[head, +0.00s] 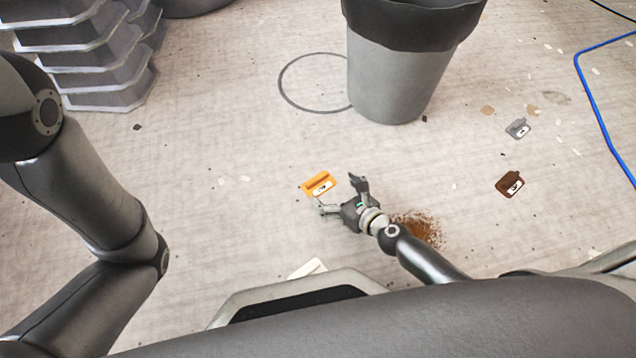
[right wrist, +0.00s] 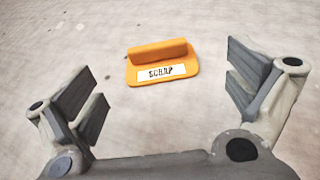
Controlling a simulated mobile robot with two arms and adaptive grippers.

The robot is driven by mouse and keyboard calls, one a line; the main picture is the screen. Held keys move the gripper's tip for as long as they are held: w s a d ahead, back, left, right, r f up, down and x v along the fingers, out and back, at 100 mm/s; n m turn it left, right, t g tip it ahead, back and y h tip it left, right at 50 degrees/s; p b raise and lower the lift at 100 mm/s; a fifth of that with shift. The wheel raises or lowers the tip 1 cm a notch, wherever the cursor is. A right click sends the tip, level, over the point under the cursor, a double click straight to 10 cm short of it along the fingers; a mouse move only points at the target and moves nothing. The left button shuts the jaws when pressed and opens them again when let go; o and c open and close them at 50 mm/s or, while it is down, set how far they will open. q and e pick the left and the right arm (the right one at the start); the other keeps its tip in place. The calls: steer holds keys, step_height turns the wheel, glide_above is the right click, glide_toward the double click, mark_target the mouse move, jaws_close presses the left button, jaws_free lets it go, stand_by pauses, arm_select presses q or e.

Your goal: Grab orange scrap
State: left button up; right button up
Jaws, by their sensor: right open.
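The orange scrap (head: 319,185) lies flat on the floor in the middle of the head view. It has a raised orange ridge and a white label reading SCRAP. My right gripper (head: 341,193) is open and empty, close beside the scrap at its lower right. In the right wrist view the orange scrap (right wrist: 162,62) sits beyond the open fingers, roughly centred between them (right wrist: 168,90), touching neither. My left arm comes in at the left of the head view, but its gripper is out of view.
A grey bin (head: 395,75) with a dark liner stands behind. A brown scrap (head: 510,184) and a grey scrap (head: 518,128) lie to the right. Brown debris (head: 420,229) is beside my right wrist. Stacked grey trays (head: 90,55) stand upper left; a blue hose (head: 590,95) runs at right.

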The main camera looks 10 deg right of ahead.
mark_target(318, 179)
steer(key=shift+b+x, duration=0.8)
steer(key=shift+x, duration=2.45)
steer(key=shift+a+r, duration=0.1)
steer(key=shift+a, duration=0.05)
steer(key=shift+c, duration=0.4)
steer(key=c, duration=0.6)
